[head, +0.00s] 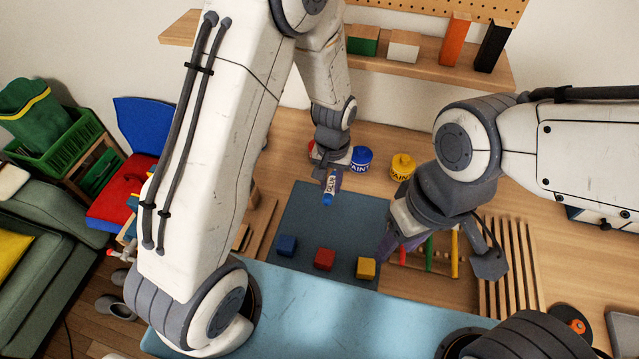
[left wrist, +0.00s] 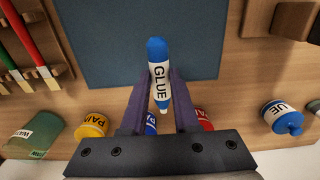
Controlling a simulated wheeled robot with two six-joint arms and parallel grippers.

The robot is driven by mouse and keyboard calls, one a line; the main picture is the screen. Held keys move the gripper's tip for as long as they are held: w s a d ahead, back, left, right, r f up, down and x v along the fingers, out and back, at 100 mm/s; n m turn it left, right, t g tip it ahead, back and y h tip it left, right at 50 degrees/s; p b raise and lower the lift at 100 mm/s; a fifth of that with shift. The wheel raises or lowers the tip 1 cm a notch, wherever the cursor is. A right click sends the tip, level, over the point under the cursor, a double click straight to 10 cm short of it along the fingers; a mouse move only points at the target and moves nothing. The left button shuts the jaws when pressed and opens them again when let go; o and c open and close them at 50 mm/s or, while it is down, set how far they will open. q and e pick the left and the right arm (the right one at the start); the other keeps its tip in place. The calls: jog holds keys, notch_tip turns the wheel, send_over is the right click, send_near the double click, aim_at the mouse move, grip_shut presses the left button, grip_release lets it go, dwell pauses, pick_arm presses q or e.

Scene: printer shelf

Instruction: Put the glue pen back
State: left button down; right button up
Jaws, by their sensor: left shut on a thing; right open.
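The glue pen (head: 328,190) is white with a blue end and a GLUE label. My left gripper (head: 331,181) is shut on it, above the back edge of the blue-grey mat (head: 300,217). In the left wrist view the glue pen (left wrist: 158,75) lies between the two purple fingers (left wrist: 158,92), its blue end over the mat and its pale tip toward the paint jars. My right gripper (head: 405,250) is open near the mat's right edge, partly hidden by its own wrist.
Blue (head: 287,245), red (head: 325,259) and yellow (head: 366,268) cubes sit along the mat's front. Blue (head: 361,158) and yellow (head: 402,166) paint jars stand behind it. A glue bottle (left wrist: 281,117) and a greenish water jar (left wrist: 35,135) show in the left wrist view. A slatted rack (head: 512,268) lies right.

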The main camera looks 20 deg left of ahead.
aim_at(319, 196)
pick_arm(q)
jog(key=a, duration=0.1)
jog(key=w+a+f, duration=0.2)
jog(key=shift+a+f+p, duration=0.15)
jog(key=shift+a+p, duration=0.1)
jog(key=shift+p, duration=0.1)
jog(key=shift+f+p, duration=0.65)
jog(key=shift+f, duration=1.5)
jog(key=c, duration=0.7)
grip_release()
jog(key=shift+o, duration=0.2)
jog(key=shift+r, duration=0.1)
notch_tip(319, 196, up, 11)
jog(key=b, duration=0.3)
jog(key=s+d+r+m, duration=0.3)
jog(key=s+d+r, duration=0.3)
jog(key=s+r, duration=0.2)
jog(key=s+d+r+m, duration=0.1)
jog(key=s+r+m, duration=0.1)
jog(key=s, duration=0.5)
jog(key=s+d+r+m+h, duration=0.1)
jog(key=s+r+m, duration=0.1)
jog(key=s, duration=0.6)
jog(key=shift+s+d+r, duration=0.2)
jog(key=shift+r, duration=0.65)
